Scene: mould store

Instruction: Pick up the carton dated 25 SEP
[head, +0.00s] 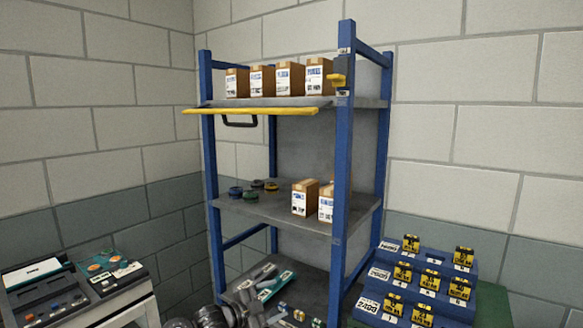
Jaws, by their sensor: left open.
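Several brown cartons with white labels stand in a row on the top shelf: the leftmost carton (237,82), a second (262,80), a third (290,78) and the rightmost (319,76). Two more stand on the middle shelf: one carton (305,197) and another (326,206), partly hidden by the front right post. The label print is too small to read, so I cannot tell which is dated 25 SEP. My left gripper (272,290) is open, low at the bottom shelf and well below the cartons. My right gripper is not in view.
A yellow bar (250,110) with a black handle crosses the top shelf's front. The blue rack post (342,160) stands at right. Small round items (256,185) sit on the middle shelf. A blue stepped stand (420,285) with yellow tags is right; a console (60,290) is left.

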